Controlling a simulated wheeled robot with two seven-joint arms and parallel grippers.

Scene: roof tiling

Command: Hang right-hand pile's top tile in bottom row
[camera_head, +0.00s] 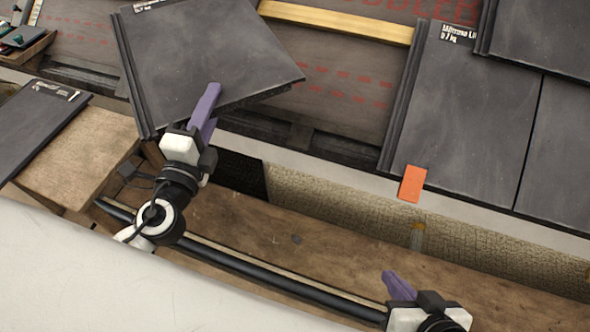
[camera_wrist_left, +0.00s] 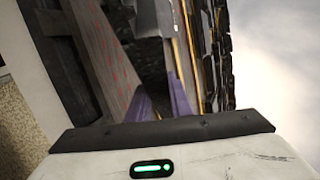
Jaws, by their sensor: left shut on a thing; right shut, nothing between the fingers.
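My left gripper (camera_head: 208,108) has purple fingers and is shut on the lower edge of a dark grey tile (camera_head: 215,55). The tile is tilted in front of the roof, left of the hung tiles, with a white printed label at its top left. Whether it touches the roof is unclear. In the left wrist view, the purple fingers (camera_wrist_left: 162,106) show, but the tile's outline is hard to make out. My right gripper (camera_head: 398,286) is shut and empty at the lower right, over the plank. Hung tiles (camera_head: 460,110) cover the roof's right side.
Another labelled tile (camera_head: 38,120) lies on a wooden board (camera_head: 85,160) at the left. An orange marker (camera_head: 412,183) sits at the hung tile's lower left corner. A yellowish batten (camera_head: 335,20) crosses bare underlay (camera_head: 345,85), free between held and hung tiles. A wooden plank (camera_head: 270,228) runs below.

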